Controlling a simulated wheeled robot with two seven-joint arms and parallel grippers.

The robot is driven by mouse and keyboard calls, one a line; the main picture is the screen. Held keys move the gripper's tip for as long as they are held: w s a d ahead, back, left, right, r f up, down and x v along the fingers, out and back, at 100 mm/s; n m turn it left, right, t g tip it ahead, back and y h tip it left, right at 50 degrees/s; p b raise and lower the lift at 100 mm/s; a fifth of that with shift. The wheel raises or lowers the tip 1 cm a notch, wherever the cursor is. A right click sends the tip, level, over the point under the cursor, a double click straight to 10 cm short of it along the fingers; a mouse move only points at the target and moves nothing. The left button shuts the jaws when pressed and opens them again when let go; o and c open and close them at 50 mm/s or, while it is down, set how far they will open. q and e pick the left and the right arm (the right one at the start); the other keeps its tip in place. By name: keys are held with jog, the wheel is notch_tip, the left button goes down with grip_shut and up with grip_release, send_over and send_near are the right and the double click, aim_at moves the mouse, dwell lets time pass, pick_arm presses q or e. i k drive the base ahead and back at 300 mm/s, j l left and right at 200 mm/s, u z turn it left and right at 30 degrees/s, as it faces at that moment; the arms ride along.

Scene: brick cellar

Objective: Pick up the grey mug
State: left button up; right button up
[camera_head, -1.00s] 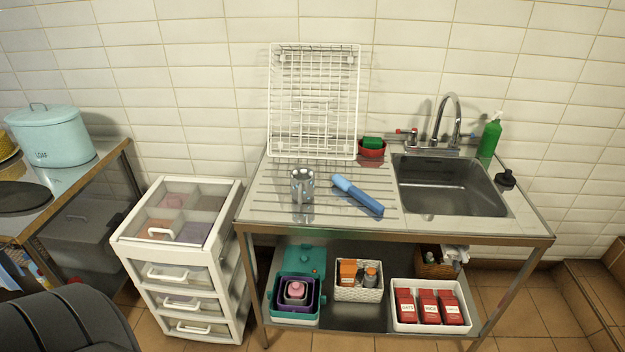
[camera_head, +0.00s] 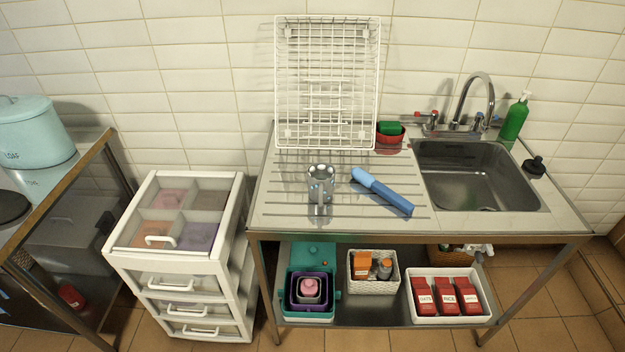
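The grey mug (camera_head: 320,184) stands upright on the ribbed metal drainboard, left of the sink. It looks shiny, with lighter spots, and its handle faces toward me. A blue cylindrical object (camera_head: 382,192) with a lighter blue end lies just right of it, apart from it. Neither of my grippers shows in the head view.
A white wire rack (camera_head: 328,85) leans on the wall behind the mug. The sink (camera_head: 478,178), faucet (camera_head: 472,95) and green bottle (camera_head: 515,118) are to the right. A white drawer unit (camera_head: 178,262) stands left. The drainboard left of the mug is clear.

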aim_at(322, 176)
jog(key=k+j+u, duration=0.1)
jog(key=j, duration=0.2)
jog(key=k+j+u, duration=0.25)
jog(key=j, duration=0.4)
jog(key=k+j+u, duration=0.1)
jog(key=k+j, duration=0.15)
